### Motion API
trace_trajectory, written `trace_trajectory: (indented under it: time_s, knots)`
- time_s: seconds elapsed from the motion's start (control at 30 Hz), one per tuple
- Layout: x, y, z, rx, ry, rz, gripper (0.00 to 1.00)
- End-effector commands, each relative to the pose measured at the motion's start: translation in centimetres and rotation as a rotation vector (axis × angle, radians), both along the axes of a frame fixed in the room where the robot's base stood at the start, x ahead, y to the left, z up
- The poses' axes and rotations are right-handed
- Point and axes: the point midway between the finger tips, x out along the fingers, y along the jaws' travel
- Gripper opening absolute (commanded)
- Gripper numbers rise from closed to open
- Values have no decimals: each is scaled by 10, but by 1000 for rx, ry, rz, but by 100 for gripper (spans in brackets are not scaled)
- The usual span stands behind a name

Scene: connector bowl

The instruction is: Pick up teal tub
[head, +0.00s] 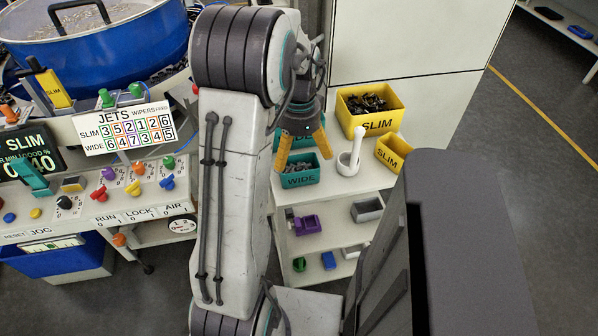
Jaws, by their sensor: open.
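The teal tub (301,181), marked WIDE, sits at the front of the white shelf unit's top and holds small dark parts. My gripper (303,163) points down with its orange fingers spread apart and nothing between them. In the picture its fingertips overlap the tub's back part. I cannot tell how far above the tub they are. Another patch of teal shows behind the fingers; the gripper hides most of it.
A large yellow tub (370,109) marked SLIM, a smaller yellow tub (393,153) and a white upright holder (349,158) stand to the right on the same top. Lower shelves carry a purple bin (306,224) and a grey bin (367,208). A control console (130,200) is at left.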

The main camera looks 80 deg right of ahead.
Motion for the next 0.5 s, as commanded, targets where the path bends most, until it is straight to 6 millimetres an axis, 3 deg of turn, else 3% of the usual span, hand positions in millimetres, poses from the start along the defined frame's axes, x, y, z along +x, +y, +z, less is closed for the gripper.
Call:
trace_trajectory:
  time_s: [0.17, 0.5]
  knots:
    - [0, -4, 0, -8, 1, -101, 100]
    - [-1, -3, -23, -8, 1, -123, 100]
